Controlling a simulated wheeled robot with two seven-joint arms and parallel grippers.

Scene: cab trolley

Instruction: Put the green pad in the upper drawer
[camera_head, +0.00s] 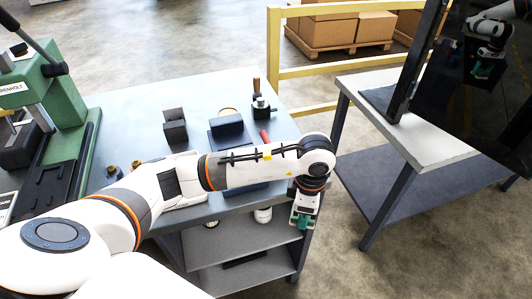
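My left arm reaches in from the left across the workbench. Its gripper (303,219) points down just past the bench's right end, above the floor. Something green shows at its fingers; I cannot tell whether it is the green pad or part of the gripper, and the finger gap is not clear. No other green pad is plain to see, and my arm hides part of the bench top. No drawer can be made out. My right gripper is not in view.
The grey workbench (205,92) has open shelves (235,247) below. A green press (62,85) stands at its left, with dark blocks and small tools on top. A second table (430,140) carries a dark reflective panel (490,105). A yellow rail (320,72) runs behind.

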